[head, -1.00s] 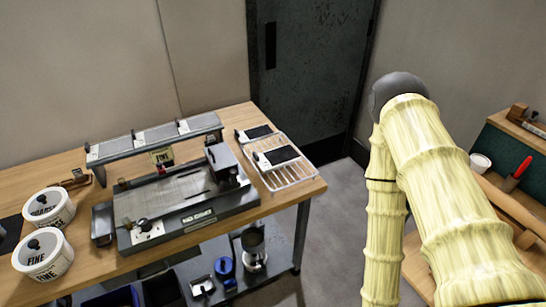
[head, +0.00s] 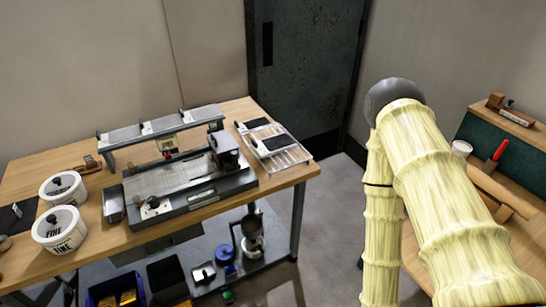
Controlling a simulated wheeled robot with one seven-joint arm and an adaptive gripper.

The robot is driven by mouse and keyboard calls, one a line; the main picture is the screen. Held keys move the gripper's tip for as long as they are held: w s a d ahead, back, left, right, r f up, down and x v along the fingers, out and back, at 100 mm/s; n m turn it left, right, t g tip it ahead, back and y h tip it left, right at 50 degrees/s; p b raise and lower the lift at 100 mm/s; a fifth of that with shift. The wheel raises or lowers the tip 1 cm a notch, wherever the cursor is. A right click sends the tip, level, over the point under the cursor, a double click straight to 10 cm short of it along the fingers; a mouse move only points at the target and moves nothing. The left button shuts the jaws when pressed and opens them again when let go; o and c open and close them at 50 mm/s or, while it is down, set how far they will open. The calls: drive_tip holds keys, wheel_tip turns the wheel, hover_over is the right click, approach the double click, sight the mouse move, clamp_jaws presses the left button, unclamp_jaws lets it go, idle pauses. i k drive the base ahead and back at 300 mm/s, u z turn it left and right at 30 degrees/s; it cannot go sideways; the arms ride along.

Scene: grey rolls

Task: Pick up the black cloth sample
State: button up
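Two small flat pieces with black tops and white ends, a rear one (head: 257,123) and a front one (head: 274,143), lie on a white wire rack (head: 293,158) at the right end of the wooden workbench (head: 268,187). A dark flat piece (head: 10,219) also lies at the bench's left edge, partly cut off by the picture. I cannot tell which of these is the black cloth sample. My gripper is not in view; only my pale yellow arm shows at the right, well apart from the bench.
A metal machine (head: 190,187) and a raised grey stand (head: 155,131) fill the bench's middle. Two white tubs (head: 62,228) stand at its left. Bins and a blue-and-grey item (head: 225,254) sit on the lower shelf. Another bench (head: 515,240) is at right. Grey floor lies between the benches.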

sight(273, 144)
drive_tip(key=k, duration=0.8)
drive_tip(key=z, duration=0.7)
drive_tip(key=i, duration=1.4)
drive_tip(key=u, duration=0.9)
drive_tip(key=i, duration=0.55)
drive_tip(key=u, duration=0.65)
